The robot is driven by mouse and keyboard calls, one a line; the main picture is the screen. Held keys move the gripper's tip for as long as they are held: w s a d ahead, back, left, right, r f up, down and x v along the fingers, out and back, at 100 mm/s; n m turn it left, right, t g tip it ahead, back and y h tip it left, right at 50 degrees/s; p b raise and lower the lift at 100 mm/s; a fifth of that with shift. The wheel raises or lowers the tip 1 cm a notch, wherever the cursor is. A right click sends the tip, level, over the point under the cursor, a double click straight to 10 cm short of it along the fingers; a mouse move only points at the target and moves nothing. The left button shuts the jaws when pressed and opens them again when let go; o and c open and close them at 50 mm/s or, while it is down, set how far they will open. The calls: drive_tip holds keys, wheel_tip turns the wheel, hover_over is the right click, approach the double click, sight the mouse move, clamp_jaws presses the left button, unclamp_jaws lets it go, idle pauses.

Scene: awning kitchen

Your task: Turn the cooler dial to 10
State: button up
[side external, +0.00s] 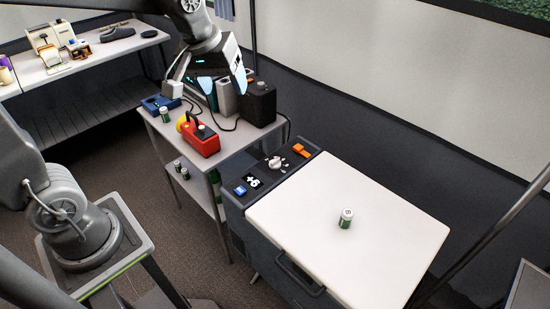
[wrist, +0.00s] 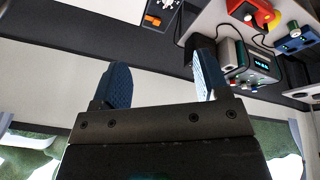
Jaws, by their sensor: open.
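The cooler (side external: 390,235) is a dark box with a white lid, at the lower right of the side external view. Its control panel (side external: 262,178) runs along the left edge, with a light round dial (side external: 275,162), an orange switch (side external: 301,150), a blue button (side external: 240,190) and a display (side external: 253,182) that seems to read +6. In the wrist view a piece of the panel with the orange switch (wrist: 152,20) shows at the top. My gripper (side external: 222,84) is open and empty, above the small table, well away from the dial. Its two blue fingers stand apart in the wrist view (wrist: 162,82).
A small table (side external: 215,160) left of the cooler carries a red device (side external: 201,140), a black box (side external: 260,103), a blue device (side external: 160,104) and cables. A green-and-white can (side external: 346,218) stands on the cooler lid. A bench (side external: 90,55) with items is at the back left.

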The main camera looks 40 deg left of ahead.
drive_tip(key=w+a+f+n+g, duration=0.25)
drive_tip(key=w+f+n, duration=0.25)
drive_tip(key=w+f, duration=0.5)
drive_tip(key=n+g, duration=0.1)
drive_tip(key=n, duration=0.6)
approach(275, 160)
wheel_tip(275, 160, down, 9)
drive_tip(key=shift+a+f, duration=0.1)
drive_tip(key=c, duration=0.9)
